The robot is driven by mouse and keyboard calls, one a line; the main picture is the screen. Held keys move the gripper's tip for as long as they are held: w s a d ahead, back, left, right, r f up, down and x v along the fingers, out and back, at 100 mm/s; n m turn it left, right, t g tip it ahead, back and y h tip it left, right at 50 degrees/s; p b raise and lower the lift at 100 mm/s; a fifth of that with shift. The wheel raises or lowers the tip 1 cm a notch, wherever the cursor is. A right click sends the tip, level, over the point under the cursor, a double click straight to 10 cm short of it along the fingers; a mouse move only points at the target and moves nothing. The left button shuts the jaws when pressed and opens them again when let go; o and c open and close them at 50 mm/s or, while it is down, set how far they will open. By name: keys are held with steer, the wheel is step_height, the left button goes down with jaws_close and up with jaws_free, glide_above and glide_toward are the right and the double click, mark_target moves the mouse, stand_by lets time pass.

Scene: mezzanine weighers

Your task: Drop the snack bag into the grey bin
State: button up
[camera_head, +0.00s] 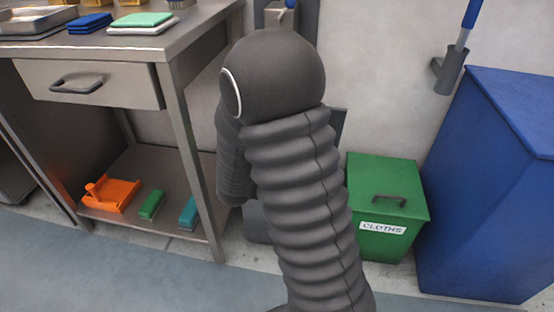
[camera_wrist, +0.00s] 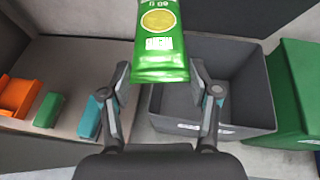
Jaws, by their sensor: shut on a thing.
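In the wrist view my gripper (camera_wrist: 160,88) is shut on a green snack bag (camera_wrist: 160,66) with a yellow round print. The bag hangs between the two fingers. Behind and below it is the open grey bin (camera_wrist: 255,105), with a pale label on its front wall. The bag overlaps the left part of the bin in this view; its height above the rim is hard to tell. In the head view my dark arm hides the gripper, the bag and most of the grey bin (camera_head: 256,222).
A green lidded bin marked CLOTHS (camera_head: 385,200) stands right of the grey bin, with a tall blue bin (camera_head: 490,190) beyond. A steel table (camera_head: 188,38) is at left. Its lower shelf (camera_head: 160,205) holds an orange tool (camera_head: 112,195) and green and teal blocks.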

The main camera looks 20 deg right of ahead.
steer(key=w+d+f+m+g+h+b, duration=0.35)
steer(key=d+f+m+h+b, duration=0.2)
steer(key=d+f, duration=0.7)
steer(key=shift+y, duration=0.25)
steer(key=shift+s+d+f+b, duration=0.1)
steer(key=shift+d+f+b, duration=0.1)
steer(key=shift+f+b, duration=0.55)
steer(key=shift+s+d+f+b, duration=0.2)
steer(key=shift+f+b, duration=0.3)
steer(key=shift+f, duration=0.5)
steer(key=shift+s+d+f+b, duration=0.1)
steer(key=shift+d+f+b, duration=0.15)
steer(key=shift+f+b, duration=0.5)
steer(key=shift+f, duration=0.1)
steer(key=o, duration=1.2)
steer(key=v, duration=1.2)
steer(key=shift+w, duration=0.15)
steer(key=shift+g, duration=0.25)
